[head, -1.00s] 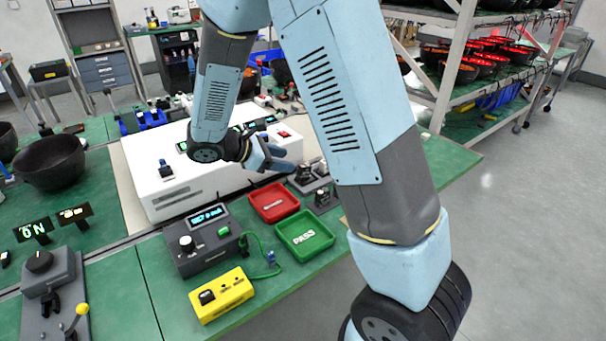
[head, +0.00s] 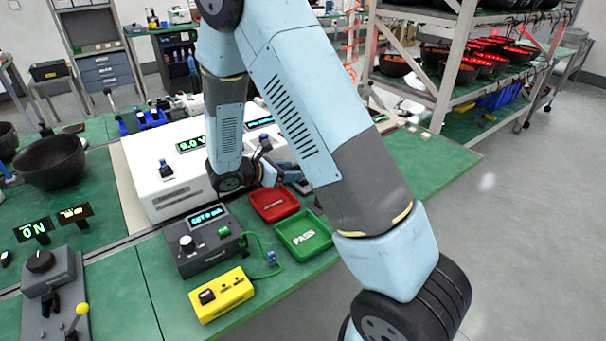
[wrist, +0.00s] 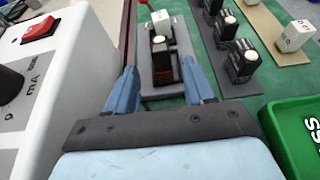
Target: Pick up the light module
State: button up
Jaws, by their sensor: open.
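Several small dark modules with pale round tops show in the wrist view; I cannot tell for certain which is the light module. One dark module (wrist: 160,47) stands on a grey base ahead of my gripper (wrist: 161,72), roughly in line with the gap between its blue fingers. Two more, a nearer dark module (wrist: 243,61) and a farther dark module (wrist: 225,25), stand on another grey strip to the right. My gripper is open, with nothing between the fingers. In the head view my arm hides most of the modules, and the gripper (head: 289,174) is partly covered.
A white instrument box (head: 160,190) is close on my gripper's left. A green PASS tray (head: 303,236) and a red tray (head: 273,204) lie in front. A grey control box (head: 207,240) and yellow box (head: 221,294) are nearer. White cubes (wrist: 295,36) stand at right.

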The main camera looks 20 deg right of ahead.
aim_at(304, 180)
jog(key=shift+x, duration=2.85)
jog(key=shift+s, duration=0.2)
grip_shut()
